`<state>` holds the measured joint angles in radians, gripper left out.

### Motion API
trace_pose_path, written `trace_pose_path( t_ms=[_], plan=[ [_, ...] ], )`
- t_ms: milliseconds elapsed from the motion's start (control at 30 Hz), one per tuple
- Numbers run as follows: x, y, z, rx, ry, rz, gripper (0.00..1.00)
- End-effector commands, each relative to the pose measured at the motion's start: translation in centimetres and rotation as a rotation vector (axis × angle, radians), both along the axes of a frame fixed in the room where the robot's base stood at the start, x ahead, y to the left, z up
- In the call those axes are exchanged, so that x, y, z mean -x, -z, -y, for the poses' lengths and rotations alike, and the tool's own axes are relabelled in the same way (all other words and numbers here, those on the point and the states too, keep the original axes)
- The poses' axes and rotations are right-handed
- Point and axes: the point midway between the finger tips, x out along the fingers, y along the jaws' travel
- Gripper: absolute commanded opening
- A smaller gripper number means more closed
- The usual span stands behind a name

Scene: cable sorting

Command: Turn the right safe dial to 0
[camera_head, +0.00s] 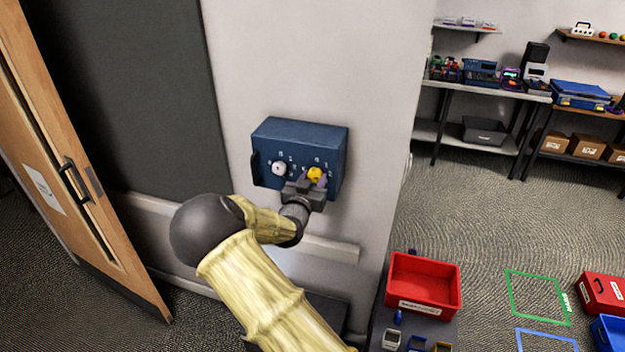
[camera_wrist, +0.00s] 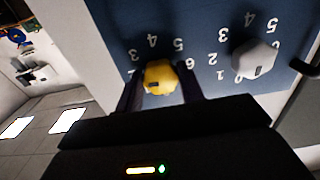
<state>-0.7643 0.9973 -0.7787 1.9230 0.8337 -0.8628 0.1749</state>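A blue safe box (camera_head: 300,140) is mounted on the pale wall with two dials. The right dial (camera_head: 315,174) is yellow, and the left dial (camera_head: 279,168) is white. My gripper (camera_head: 312,184) is at the right dial. The wrist view is turned over, so the yellow dial (camera_wrist: 159,77) shows left of the white dial (camera_wrist: 254,59). My dark fingers (camera_wrist: 161,85) stand on both sides of the yellow dial and appear to touch it. A small dark mark shows on its lower left face.
A dark handle (camera_head: 255,168) sticks out at the box's left side. A wooden door (camera_head: 85,150) stands at the far left. A red bin (camera_head: 424,284) is at the lower right, and shelves (camera_head: 485,88) stand beyond. The floor between them is open.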

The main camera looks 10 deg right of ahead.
Motion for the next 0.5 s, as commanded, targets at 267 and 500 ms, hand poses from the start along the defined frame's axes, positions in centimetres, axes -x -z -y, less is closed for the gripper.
trace_pose_path(
  t_ms=[267,500],
  plan=[
    [0.00,0.00,-0.06,0.009,-0.001,-0.005,0.15],
    [0.02,0.04,-0.08,0.068,-0.002,-0.036,0.15]
  ],
)
